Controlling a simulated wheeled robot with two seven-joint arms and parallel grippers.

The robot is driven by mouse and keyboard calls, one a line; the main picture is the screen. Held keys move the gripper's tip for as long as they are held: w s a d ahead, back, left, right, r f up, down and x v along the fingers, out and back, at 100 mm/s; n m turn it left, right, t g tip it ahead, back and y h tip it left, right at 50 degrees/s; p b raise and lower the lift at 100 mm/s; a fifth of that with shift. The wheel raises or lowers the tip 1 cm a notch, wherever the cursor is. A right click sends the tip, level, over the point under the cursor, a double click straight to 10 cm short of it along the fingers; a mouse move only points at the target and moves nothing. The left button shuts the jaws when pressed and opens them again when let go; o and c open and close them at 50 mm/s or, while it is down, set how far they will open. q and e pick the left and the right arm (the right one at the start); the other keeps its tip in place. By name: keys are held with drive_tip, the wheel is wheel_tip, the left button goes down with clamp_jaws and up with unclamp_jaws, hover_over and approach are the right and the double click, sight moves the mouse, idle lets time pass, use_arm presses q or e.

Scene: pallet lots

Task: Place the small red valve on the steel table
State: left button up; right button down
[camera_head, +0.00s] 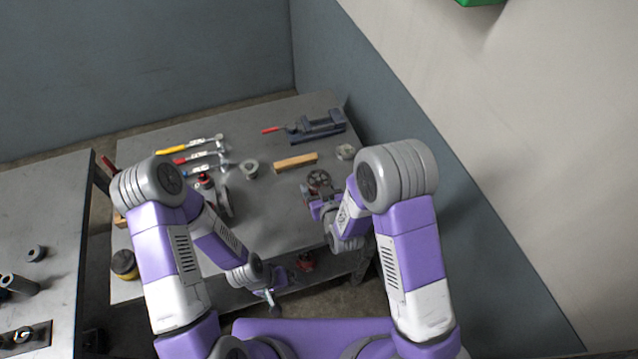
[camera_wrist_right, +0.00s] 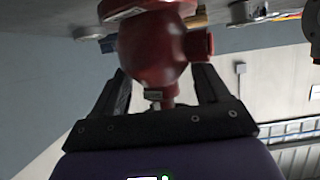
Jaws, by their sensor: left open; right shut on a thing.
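A red valve (camera_wrist_right: 155,50) with a round flange and a side port fills the middle of the right wrist view. My right gripper (camera_wrist_right: 160,85) is shut on it, with dark fingers on both sides of its body. In the head view my right gripper (camera_head: 314,202) is over the right part of the steel table (camera_head: 265,215). A dark handwheel (camera_head: 319,179) shows just beyond its fingers; I cannot tell whether it belongs to the held valve. My left gripper (camera_head: 270,297) is open and empty, low at the table's front edge.
A wooden block (camera_head: 296,162), a grey ring (camera_head: 249,168), a vise (camera_head: 318,126) and several hand tools (camera_head: 195,152) lie on the table. A red part (camera_head: 306,262) is below the front edge. Bare tabletop shows in the middle. A wall stands close on the right.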

drive_tip(key=shift+w+f, duration=0.1)
drive_tip(key=shift+f, duration=1.25)
drive_tip(key=shift+f+b, duration=0.1)
drive_tip(key=shift+b, duration=0.2)
unclamp_jaws()
drive_tip(key=shift+f, duration=0.1)
